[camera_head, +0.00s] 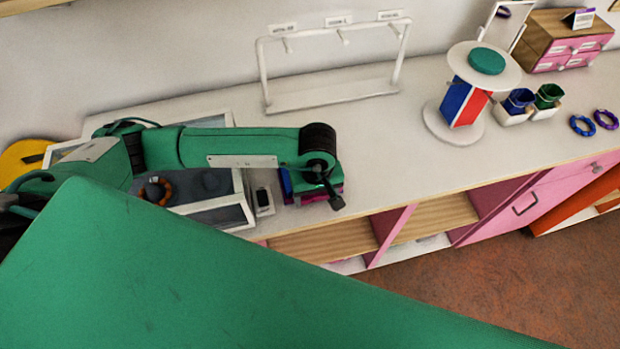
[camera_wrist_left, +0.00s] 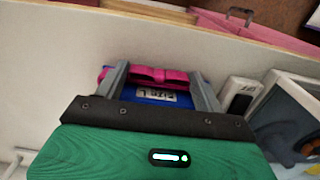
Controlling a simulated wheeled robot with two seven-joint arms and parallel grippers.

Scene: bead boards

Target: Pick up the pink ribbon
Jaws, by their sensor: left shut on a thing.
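The pink ribbon (camera_wrist_left: 160,76), with a bow, lies between the two fingers of my left gripper (camera_wrist_left: 160,88) in the left wrist view. A blue piece (camera_wrist_left: 140,93) with a white size label shows right beside it, also between the fingers. In the head view my left gripper (camera_head: 322,190) is low over the counter near its front edge. Pink and blue bits (camera_head: 285,181) show around it there. The gripper is shut on the ribbon; the exact contact is partly hidden by the fingers. My right gripper is not in view.
Beside the gripper are a small white device (camera_head: 263,201) and a grey tray (camera_head: 226,215). A white rack (camera_head: 268,80) stands behind. A round white stand (camera_head: 440,124), dark cups (camera_head: 518,101) and a pink drawer box (camera_head: 545,55) are at right. The counter's middle is clear.

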